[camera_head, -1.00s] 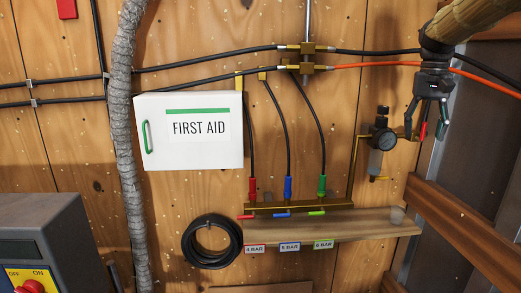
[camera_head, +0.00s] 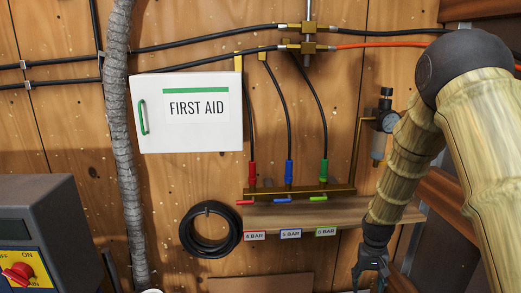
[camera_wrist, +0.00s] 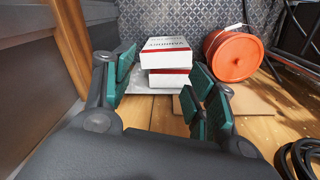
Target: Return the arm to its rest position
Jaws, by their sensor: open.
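My gripper (camera_head: 370,268) hangs at the lower right in the head view, below the end of the wooden shelf. My arm bends down to it from the right edge. In the wrist view my gripper (camera_wrist: 160,95) shows two green-padded fingers spread apart with nothing between them. It points towards the floor area, with white boxes beyond the fingers and not touched.
A first aid cabinet (camera_head: 190,112) hangs on the wall, left of coloured valves above a shelf (camera_head: 350,212). A coiled black hose (camera_head: 210,230) hangs below. A control box (camera_head: 40,215) is at left.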

